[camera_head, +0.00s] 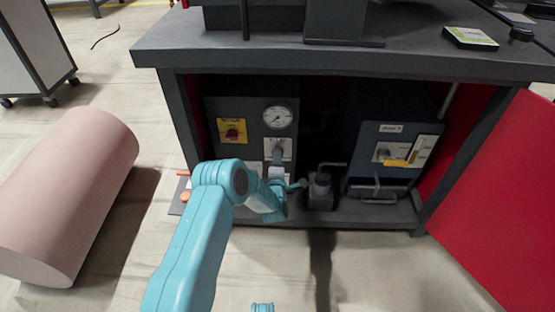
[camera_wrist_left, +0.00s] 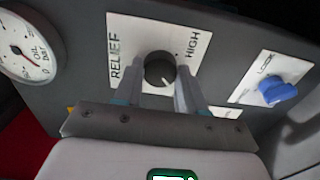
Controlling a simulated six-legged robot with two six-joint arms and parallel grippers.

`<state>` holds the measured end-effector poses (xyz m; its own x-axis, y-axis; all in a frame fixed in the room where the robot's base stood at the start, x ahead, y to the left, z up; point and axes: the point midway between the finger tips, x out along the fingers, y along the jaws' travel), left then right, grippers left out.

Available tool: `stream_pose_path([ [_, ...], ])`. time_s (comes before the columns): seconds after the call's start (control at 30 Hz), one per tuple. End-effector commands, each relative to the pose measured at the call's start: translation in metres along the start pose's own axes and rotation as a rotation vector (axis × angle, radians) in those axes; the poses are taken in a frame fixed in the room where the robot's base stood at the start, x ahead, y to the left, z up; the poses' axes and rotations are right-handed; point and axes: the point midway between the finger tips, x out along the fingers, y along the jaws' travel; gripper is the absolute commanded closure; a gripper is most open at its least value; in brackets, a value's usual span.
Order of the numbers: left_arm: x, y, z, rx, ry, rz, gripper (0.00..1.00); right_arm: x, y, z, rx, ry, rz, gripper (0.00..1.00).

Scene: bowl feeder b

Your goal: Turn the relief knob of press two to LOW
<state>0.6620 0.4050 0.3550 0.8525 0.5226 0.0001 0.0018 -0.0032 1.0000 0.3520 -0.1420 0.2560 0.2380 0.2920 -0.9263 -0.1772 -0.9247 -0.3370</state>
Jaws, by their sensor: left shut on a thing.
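The dark round relief knob (camera_wrist_left: 159,69) sits on a white plate (camera_wrist_left: 125,50) marked RELIEF and HIGH in the left wrist view. A short pale mark shows on its face; where it points is hard to tell. No LOW mark can be read. My left gripper (camera_wrist_left: 162,88) is shut on the knob, one finger on each side of it. In the head view my left gripper (camera_head: 278,168) reaches the grey press panel (camera_head: 250,108) inside the cabinet and hides the knob. My right gripper is not in view.
A pressure gauge (camera_head: 278,117) and a yellow plate (camera_head: 232,131) with a red switch are on the same panel. A dark blue unit (camera_head: 385,125) stands right. A red door (camera_head: 500,190) hangs open.

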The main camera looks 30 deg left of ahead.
Motion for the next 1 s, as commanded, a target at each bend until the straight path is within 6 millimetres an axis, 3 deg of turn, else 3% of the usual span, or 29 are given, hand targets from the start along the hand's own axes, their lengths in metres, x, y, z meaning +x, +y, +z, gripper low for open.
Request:
stream_pose_path([
  [0.5,-0.0012,-0.0022,0.0002,-0.02,0.0,-0.005,0.9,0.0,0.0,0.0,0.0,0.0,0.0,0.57],
  [0.53,-0.0012,-0.0022,0.0002,-0.02,0.0,-0.005,0.57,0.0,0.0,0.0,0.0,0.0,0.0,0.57],
  [0.6,-0.0011,-0.0021,0.0001,-0.02,0.0,-0.005,0.34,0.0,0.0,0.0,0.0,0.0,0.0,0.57],
  [1.0,0.0,-0.0005,0.0002,-0.019,0.0,-0.001,0.34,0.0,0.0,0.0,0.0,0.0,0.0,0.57],
])
